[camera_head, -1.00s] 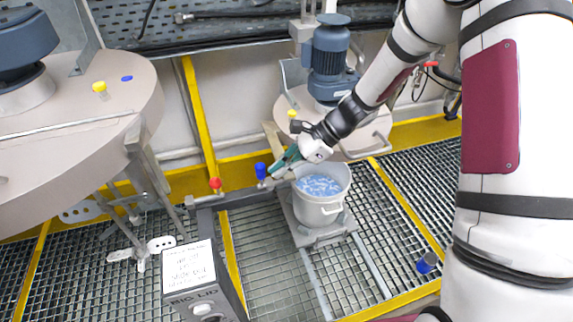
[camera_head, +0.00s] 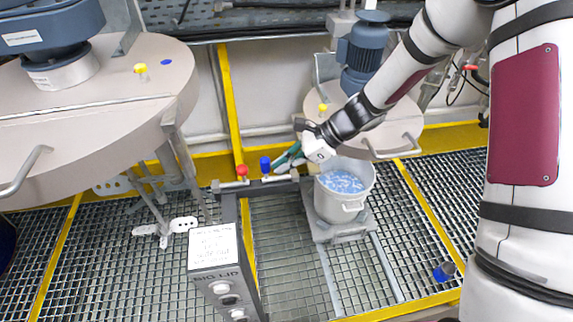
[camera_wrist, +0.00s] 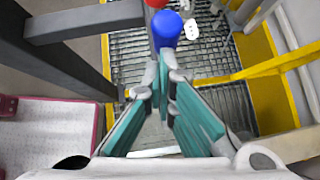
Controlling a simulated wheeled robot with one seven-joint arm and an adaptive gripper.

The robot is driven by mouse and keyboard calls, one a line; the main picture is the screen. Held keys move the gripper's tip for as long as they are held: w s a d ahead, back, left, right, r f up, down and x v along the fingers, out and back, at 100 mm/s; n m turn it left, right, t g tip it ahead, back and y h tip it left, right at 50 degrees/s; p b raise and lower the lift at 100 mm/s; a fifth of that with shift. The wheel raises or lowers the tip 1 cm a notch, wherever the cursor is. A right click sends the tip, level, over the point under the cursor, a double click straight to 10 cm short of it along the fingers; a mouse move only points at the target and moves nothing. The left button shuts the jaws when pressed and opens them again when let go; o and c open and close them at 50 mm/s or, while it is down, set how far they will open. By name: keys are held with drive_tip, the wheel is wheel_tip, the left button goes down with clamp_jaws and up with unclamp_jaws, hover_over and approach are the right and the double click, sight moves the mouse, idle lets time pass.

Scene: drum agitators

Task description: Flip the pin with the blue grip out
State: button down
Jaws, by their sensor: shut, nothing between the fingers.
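The pin's blue grip (camera_head: 265,165) stands upright on the grey bar beside a red grip (camera_head: 242,171), left of the white bucket. My gripper (camera_head: 281,167) is just right of the blue grip, with its green fingers pointing down and left. In the wrist view the blue grip (camera_wrist: 167,27) shows just beyond my fingertips (camera_wrist: 163,72). My fingers come together at the tips and hold nothing. I cannot tell whether they touch the pin's stem, which is partly hidden behind the tips.
A bucket (camera_head: 343,204) of blue-white material stands on a grey platform right of my gripper. A large drum lid (camera_head: 100,90) fills the left. A control box (camera_head: 222,268) stands in front. A second blue-and-grey piece (camera_head: 444,271) is on the grating at right.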

drive_tip(key=v, duration=1.2)
drive_tip(key=s+d+r+n+t+h, duration=0.1)
drive_tip(key=s+d+r+n+h, duration=0.2)
drive_tip(key=s, duration=0.5)
drive_tip(key=s+d+r+n+t+h, duration=0.2)
drive_tip(key=s+d+r+n, duration=0.3)
drive_tip(key=s+r+n, duration=0.3)
drive_tip(key=s+d+r+n+t+h, duration=0.1)
drive_tip(key=s+d+r+n+h, duration=0.3)
drive_tip(key=s, duration=0.6)
drive_tip(key=r+n, duration=0.2)
drive_tip(key=shift+n+t, duration=0.3)
drive_tip(key=shift+s+d, duration=0.1)
